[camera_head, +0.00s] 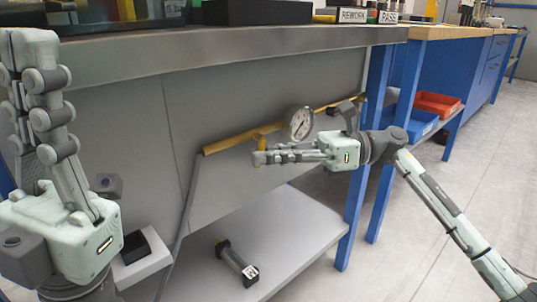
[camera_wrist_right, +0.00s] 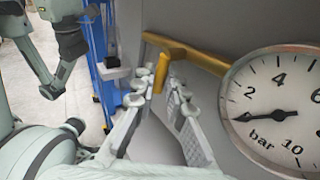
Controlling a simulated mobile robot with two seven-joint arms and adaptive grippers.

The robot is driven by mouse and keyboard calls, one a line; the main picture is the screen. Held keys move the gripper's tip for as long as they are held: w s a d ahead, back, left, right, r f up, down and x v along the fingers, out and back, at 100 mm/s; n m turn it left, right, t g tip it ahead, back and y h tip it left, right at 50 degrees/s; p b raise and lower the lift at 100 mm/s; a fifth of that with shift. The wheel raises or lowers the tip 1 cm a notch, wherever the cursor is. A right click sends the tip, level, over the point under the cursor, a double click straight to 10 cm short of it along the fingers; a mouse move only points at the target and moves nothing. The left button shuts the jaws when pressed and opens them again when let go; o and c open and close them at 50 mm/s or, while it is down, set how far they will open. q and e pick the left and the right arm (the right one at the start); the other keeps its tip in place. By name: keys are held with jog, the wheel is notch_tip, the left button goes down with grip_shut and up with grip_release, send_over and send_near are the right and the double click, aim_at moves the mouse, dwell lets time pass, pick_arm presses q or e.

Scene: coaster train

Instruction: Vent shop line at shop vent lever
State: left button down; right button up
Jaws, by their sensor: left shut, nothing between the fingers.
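A yellow lever (camera_head: 260,143) sits on a yellow pipe (camera_head: 228,142) on the grey panel under the workbench; in the right wrist view the lever (camera_wrist_right: 171,59) forms a T-shape. A round pressure gauge (camera_head: 300,123) is just right of it. In the right wrist view the gauge (camera_wrist_right: 272,90) has its needle pointing left, a little below the 2. My right gripper (camera_head: 262,157) is at the lever, its fingertips beside the lever's near end; whether they press on it I cannot tell. My left gripper (camera_head: 30,38) is shut, empty and raised at the far left.
The workbench top (camera_head: 190,52) runs above the panel. A lower shelf (camera_head: 285,232) carries a dark cylindrical part (camera_head: 236,264). Blue legs (camera_head: 355,205) stand right of the shelf. A red bin (camera_head: 437,104) and a blue bin (camera_head: 408,124) sit further right. The floor at right is clear.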

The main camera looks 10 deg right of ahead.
grip_shut()
jog(key=shift+a, duration=0.1)
jog(key=shift+s+a+r+m+t+y, duration=0.1)
jog(key=shift+s+a+m+t+y, duration=0.15)
jog(key=shift+m+y, duration=0.65)
jog(key=shift+s+a+f+m+t+y, duration=0.15)
jog(key=shift+m+t+y, duration=0.2)
jog(key=shift+m+y, duration=0.5)
jog(key=shift+s+a+r+m+t+y, duration=0.1)
jog(key=shift+a+r+m+t+y, duration=0.15)
jog(key=shift+m+y, duration=0.65)
jog(key=shift+y, duration=0.25)
jog(key=o, duration=0.6)
grip_release()
